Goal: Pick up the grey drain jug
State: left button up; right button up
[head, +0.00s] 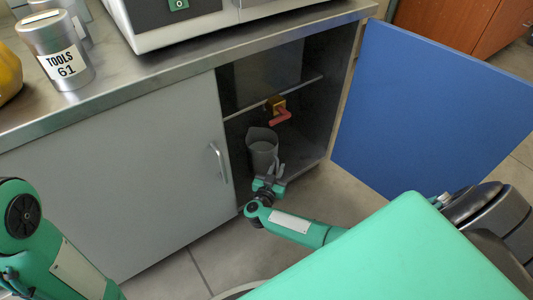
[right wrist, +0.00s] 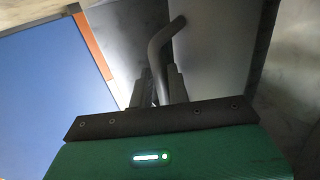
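The grey drain jug (head: 262,148) stands about upright inside the open cabinet, below a red-handled valve (head: 281,117). Its lower part is partly hidden by my right gripper (head: 277,176), so I cannot tell whether it touches the cabinet floor. In the right wrist view the jug's bent grey handle (right wrist: 158,55) runs down between the two dark fingers of my right gripper (right wrist: 162,88). The fingers are close against the handle on both sides and look shut on it. My left arm shows at the lower left of the head view; its gripper is out of view.
The blue cabinet door (head: 425,110) stands open to the right. The closed grey door (head: 130,180) with its handle (head: 218,161) is left of the opening. A metal can marked TOOLS 61 (head: 58,50) and a white machine (head: 190,22) stand on the counter above.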

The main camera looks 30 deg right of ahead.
jog(key=shift+w+d, duration=0.15)
grip_shut()
dwell(1.2)
jog(key=shift+r, duration=0.1)
